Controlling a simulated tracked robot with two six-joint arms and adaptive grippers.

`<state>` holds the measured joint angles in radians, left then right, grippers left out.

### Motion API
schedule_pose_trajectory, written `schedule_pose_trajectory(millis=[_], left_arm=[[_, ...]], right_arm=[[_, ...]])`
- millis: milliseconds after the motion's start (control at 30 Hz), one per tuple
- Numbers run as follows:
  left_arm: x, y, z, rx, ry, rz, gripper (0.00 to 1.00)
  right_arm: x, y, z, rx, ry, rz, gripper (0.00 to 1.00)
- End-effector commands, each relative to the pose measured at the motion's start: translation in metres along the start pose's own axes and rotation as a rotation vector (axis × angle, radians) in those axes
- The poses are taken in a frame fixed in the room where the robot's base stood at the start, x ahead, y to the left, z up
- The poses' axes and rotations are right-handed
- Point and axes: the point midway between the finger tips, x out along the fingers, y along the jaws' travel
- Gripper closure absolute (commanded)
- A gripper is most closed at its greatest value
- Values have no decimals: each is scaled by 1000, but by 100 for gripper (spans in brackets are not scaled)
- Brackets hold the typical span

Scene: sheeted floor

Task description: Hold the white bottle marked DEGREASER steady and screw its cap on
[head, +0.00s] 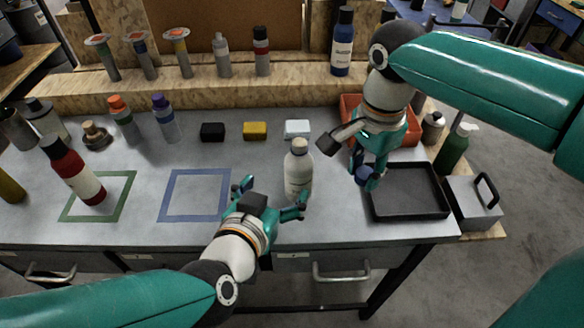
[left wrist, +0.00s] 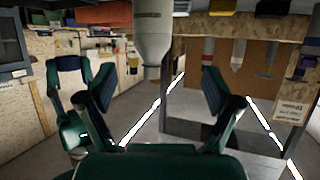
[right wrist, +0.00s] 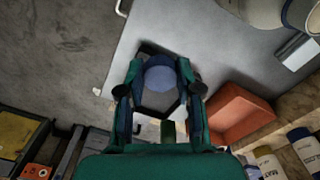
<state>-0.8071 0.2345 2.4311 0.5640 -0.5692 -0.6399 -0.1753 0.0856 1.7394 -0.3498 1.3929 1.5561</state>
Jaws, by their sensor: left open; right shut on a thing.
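The white bottle (head: 298,172) stands upright on the grey bench top, right of the blue outline; its label is too small to read. In the left wrist view the bottle (left wrist: 153,38) appears inverted, between and beyond my fingers. My left gripper (head: 272,196) is open just in front of the bottle, its fingers spread and not closed on it. My right gripper (head: 366,176) is shut on a blue cap (right wrist: 160,76), held by the left edge of the black tray, right of the bottle. The right fingers partly hide the cap.
A black tray (head: 408,214) and a grey box with a handle (head: 470,204) are at right, with a red bin (head: 402,137) behind. A red bottle (head: 75,172) stands in the green outline. The blue outline (head: 194,218) is empty. Small blocks (head: 254,131) lie behind.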

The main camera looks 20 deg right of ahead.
Motion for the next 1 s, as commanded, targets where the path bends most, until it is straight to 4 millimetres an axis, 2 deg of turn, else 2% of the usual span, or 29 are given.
schedule_pose_trajectory(millis=[267, 600, 700, 1000], left_arm=[[9, 10, 0, 10, -4, 26, 10], [60, 12, 1, 11, -6, 29, 10], [69, 13, 0, 11, -5, 30, 10], [73, 13, 0, 11, -3, 31, 10]], right_arm=[[0, 9, -8, 28, 0, -1, 77], [2, 10, -9, 31, 0, -2, 77], [1, 10, -9, 31, 0, -2, 77], [1, 11, -10, 32, 0, -1, 77]])
